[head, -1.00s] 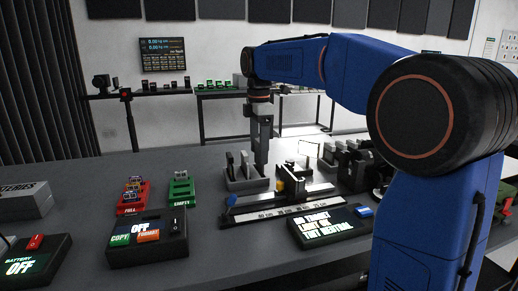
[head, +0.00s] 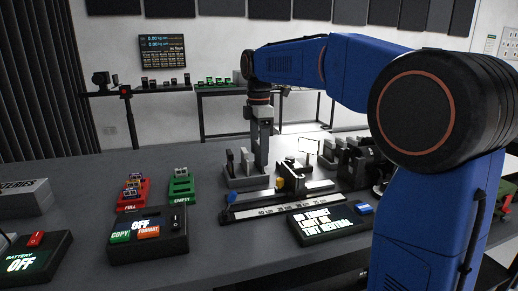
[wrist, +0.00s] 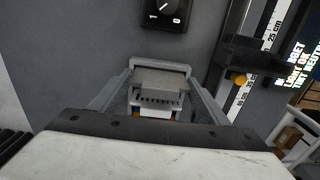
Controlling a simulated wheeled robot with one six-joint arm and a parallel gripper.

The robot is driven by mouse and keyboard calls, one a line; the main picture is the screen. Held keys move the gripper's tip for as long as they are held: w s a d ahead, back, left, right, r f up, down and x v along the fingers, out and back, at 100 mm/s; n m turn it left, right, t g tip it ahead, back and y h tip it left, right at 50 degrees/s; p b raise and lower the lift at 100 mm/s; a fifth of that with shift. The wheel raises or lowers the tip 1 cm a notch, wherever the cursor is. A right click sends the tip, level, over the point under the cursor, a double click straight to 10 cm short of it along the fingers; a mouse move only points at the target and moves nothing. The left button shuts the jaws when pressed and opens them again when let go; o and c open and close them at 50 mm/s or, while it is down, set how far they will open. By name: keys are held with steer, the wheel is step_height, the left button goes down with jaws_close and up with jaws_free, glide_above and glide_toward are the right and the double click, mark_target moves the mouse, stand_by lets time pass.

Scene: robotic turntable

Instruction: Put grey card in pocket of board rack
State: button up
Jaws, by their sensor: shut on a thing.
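My gripper (head: 261,166) points straight down at the right end of the grey board rack (head: 242,183), with its tips low beside the upright dark cards there. It is shut on the grey card (wrist: 158,81), which shows in the wrist view as a pale grey block with a row of dark slots along its near edge. A grey bar (wrist: 161,64) lies just beyond it. The card's lower part is hidden, and I cannot tell whether it is inside a pocket.
A ruled rail (head: 278,205) with a yellow knob lies in front of the rack. A lit display box (head: 330,224) stands at front right. Red (head: 132,198) and green (head: 181,190) trays and a switch box (head: 148,238) are at left. Dark equipment (head: 360,168) crowds the right.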

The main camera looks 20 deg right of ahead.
steer(key=shift+f, duration=0.95)
steer(key=o, duration=1.1)
step_height(320, 180, up, 17)
steer(key=shift+r, duration=0.2)
